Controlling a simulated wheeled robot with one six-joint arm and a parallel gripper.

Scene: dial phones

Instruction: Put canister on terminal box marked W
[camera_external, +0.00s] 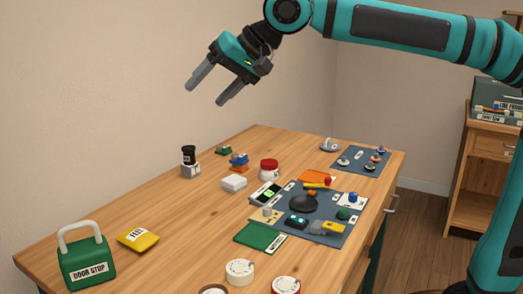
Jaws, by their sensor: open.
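My gripper (206,95) is open and empty, high above the back left of the table, with its two grey fingers apart and pointing down to the left. A black cylinder (188,153) with a pale label, which looks like the canister, stands upright on a small grey-white box (190,171) at the left of the table. This box may be a terminal box; a dark mark shows on it, but I cannot read the letter. My gripper is well clear of both.
A green door stop (88,262) and a yellow packet (138,236) lie front left. A red-and-white jar (269,170), a white box (234,183) and blue-and-orange blocks (239,162) stand mid-table. A dark mat (340,233) bears several small items. Bare wood lies around the black cylinder's box.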

